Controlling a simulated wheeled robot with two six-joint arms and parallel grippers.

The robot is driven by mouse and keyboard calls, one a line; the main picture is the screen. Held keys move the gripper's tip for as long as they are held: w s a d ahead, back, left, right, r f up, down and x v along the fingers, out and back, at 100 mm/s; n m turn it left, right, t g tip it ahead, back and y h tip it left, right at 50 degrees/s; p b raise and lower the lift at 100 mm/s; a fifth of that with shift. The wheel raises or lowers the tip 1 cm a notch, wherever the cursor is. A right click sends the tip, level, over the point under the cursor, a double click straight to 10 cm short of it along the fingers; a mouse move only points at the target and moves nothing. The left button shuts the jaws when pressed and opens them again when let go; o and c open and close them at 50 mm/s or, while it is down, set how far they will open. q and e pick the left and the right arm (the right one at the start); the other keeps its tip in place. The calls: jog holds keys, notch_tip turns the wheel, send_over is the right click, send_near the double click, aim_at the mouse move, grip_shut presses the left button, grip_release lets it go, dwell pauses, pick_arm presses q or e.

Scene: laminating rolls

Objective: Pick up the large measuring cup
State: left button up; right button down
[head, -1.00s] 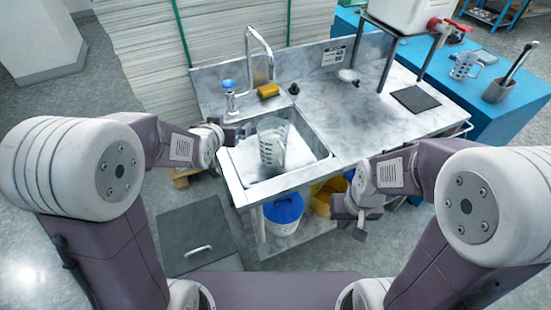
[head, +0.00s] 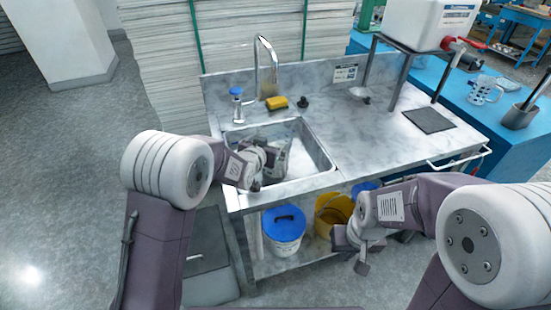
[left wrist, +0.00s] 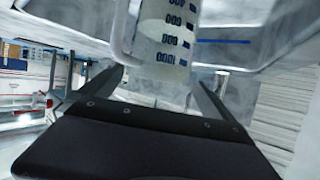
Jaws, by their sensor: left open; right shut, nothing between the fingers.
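The large measuring cup (head: 284,160) is in the sink basin, mostly hidden behind my left gripper (head: 265,170) in the head view. In the left wrist view the clear cup (left wrist: 165,45) with dark graduation marks shows ahead, between the two open fingers of my left gripper (left wrist: 155,78). I cannot tell whether the fingers touch it. My right gripper (head: 360,258) is shut and empty, in front of the counter's lower shelf.
The sink (head: 315,150) has raised walls, with a faucet (head: 266,62) and yellow sponge (head: 277,102) behind. Another measuring cup (head: 485,92) stands on the blue table (head: 455,95). A blue-lidded bucket (head: 284,228) and yellow bucket (head: 333,212) sit below.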

aim_at(275, 138)
pick_arm(q)
jog(key=x, duration=0.4)
jog(key=shift+w+d+r, duration=0.1)
jog(key=shift+w+d, duration=0.05)
jog(key=shift+w, duration=0.1)
